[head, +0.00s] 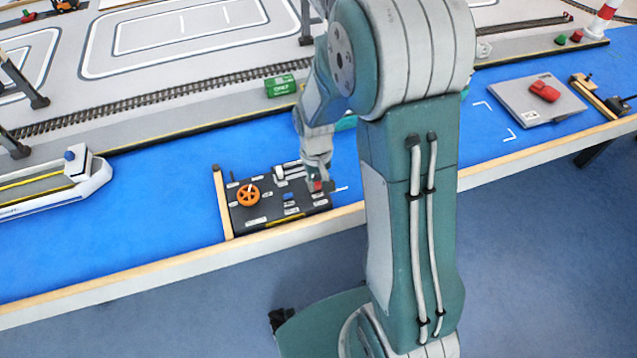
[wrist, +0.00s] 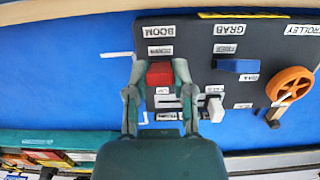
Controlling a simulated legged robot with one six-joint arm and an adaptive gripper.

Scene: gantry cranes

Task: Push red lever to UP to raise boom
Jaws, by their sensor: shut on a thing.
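The red lever (wrist: 160,74) sits on the dark control panel (wrist: 200,57) below the upside-down BOOM label in the wrist view. The fingers of my gripper (wrist: 158,73) are shut on it, one on each side. In the head view, a small red part of the lever (head: 318,186) shows at the panel's right end, right under my gripper (head: 318,180).
The panel also has a blue lever (wrist: 238,66), an orange handwheel (wrist: 290,86) and a white lever (wrist: 215,108) close to my right-hand finger. A green container (head: 280,86) stands behind the panel. A white boat (head: 60,186) lies left; blue surface between is clear.

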